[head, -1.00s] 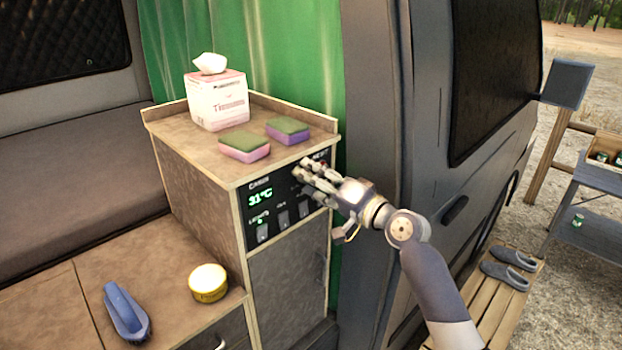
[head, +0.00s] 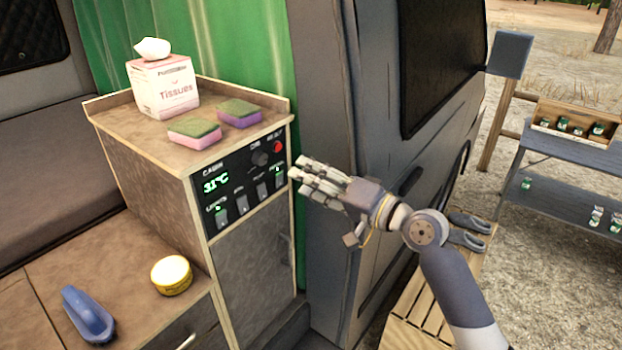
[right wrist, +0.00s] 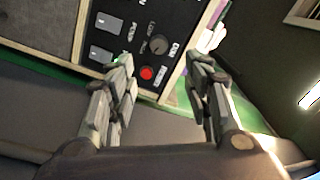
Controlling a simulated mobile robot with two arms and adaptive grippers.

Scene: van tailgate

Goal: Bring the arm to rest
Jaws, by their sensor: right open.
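My right arm comes in from the lower right of the head view. Its gripper (head: 306,177) is open and empty, just right of the control panel (head: 236,185) on the cabinet front and apart from it. The panel has a green readout of 31°C, several rocker switches, a dark knob and a red light. In the right wrist view the two fingers (right wrist: 162,85) are spread, with the panel's knob (right wrist: 158,45) and red light (right wrist: 147,73) beyond them. My left gripper is not in view.
The cabinet top (head: 130,113) holds a tissue box (head: 165,90) and two sponges (head: 195,132). A yellow tin (head: 171,275) and a blue brush (head: 88,315) lie on the lower counter. The van door (head: 350,110) stands behind my gripper. Shoes (head: 468,228) and a shelf with cans (head: 575,175) are at right.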

